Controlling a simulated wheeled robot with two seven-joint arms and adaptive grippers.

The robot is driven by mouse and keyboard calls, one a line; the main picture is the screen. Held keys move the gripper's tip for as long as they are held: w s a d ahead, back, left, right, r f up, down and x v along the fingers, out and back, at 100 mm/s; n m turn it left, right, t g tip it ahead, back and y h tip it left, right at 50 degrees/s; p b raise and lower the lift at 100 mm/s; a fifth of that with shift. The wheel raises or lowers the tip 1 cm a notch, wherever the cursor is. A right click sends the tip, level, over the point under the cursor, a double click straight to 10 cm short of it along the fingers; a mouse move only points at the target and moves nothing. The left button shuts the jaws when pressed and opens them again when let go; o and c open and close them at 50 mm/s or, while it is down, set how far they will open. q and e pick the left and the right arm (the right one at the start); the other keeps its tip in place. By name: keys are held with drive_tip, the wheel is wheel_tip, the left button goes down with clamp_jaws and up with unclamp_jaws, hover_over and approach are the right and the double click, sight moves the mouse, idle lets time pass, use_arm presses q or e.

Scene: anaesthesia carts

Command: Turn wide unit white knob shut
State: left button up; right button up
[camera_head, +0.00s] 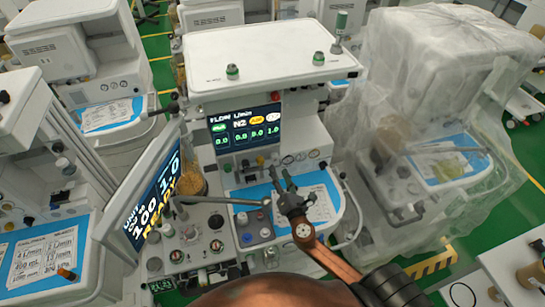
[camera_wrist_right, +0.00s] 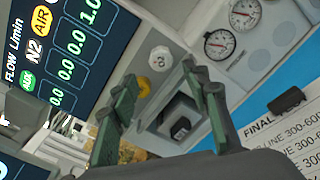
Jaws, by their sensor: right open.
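The wide unit (camera_head: 255,50) is the white cart in the middle of the head view, with a lit flow display (camera_head: 243,127). Its white knob (camera_wrist_right: 160,58) shows in the right wrist view beside the display, a little beyond my fingertips. A yellow knob (camera_wrist_right: 142,87) sits next to it, partly behind a finger. My right gripper (camera_head: 281,176) is open in front of the row of knobs under the display; it also shows in the wrist view (camera_wrist_right: 158,76). The white knob lies between the line of the two fingers, and I see no contact. My left gripper is not in view.
A tilted monitor (camera_head: 150,195) stands left of the gripper. A blue-lined worktop with a printed sheet (camera_head: 318,205) lies below. Gauges (camera_wrist_right: 219,44) sit beside the knobs. A plastic-covered cart (camera_head: 450,80) stands close on the right.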

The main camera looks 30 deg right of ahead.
sight(276, 160)
drive_tip(key=x, duration=0.5)
drive_tip(key=shift+s+d+r+p, duration=0.1)
drive_tip(key=shift+s+d+p, duration=0.05)
drive_tip(key=shift+d+p, duration=0.2)
drive_tip(key=shift+w, duration=0.4)
drive_tip(key=shift+w+d, duration=0.15)
drive_tip(key=shift+w, duration=0.1)
drive_tip(key=c, duration=1.2)
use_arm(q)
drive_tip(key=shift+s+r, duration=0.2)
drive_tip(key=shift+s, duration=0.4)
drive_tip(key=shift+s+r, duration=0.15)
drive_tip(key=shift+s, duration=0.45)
use_arm(e)
drive_tip(key=shift+o, duration=0.2)
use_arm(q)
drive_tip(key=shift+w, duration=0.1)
